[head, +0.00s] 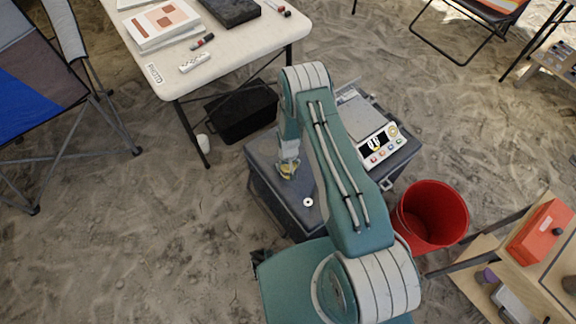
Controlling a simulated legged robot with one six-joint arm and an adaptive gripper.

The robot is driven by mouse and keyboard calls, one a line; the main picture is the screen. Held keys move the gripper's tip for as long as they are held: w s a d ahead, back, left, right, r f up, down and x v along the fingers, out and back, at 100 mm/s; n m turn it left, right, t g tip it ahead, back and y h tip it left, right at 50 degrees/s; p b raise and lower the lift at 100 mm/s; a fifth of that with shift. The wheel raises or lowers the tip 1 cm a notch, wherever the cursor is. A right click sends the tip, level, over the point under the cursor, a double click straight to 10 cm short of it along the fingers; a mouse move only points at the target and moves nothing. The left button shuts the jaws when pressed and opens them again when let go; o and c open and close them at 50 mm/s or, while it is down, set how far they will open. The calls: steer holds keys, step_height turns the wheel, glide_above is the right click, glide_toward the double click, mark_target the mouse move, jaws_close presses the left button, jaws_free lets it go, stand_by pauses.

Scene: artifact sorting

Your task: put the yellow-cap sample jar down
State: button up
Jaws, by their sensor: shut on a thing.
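The yellow-cap sample jar (287,174) shows as a small yellow shape at the end of my arm, over the left part of the dark grey case top (266,152). My gripper (288,163) points down and is shut on the jar, with the fingers small and partly blended with it. I cannot tell whether the jar's base touches the case top. My own arm hides the middle of the case.
A scale (377,146) with a display and coloured buttons sits on the case's right side. A small white disc (308,202) lies near its front edge. A red bucket (432,214) stands to the right, a white table (167,73) behind left, a black crate (243,112) under it.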

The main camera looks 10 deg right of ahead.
steer(key=o, duration=1)
steer(key=shift+o, duration=0.2)
steer(key=s+d+r+t, duration=0.1)
steer(key=s+r, duration=0.1)
steer(key=r, duration=2)
steer(key=s+r+t, duration=0.2)
steer(key=r, duration=2.1)
steer(key=s+r+t, duration=0.1)
steer(key=s+r, duration=0.6)
steer(key=s, duration=0.3)
steer(key=s+r+t, duration=0.1)
steer(key=s+r, duration=0.5)
steer(key=s, duration=0.5)
steer(key=shift+s+d+r+t, duration=0.2)
steer(key=shift+d+r+t, duration=0.1)
steer(key=shift+d+r, duration=0.1)
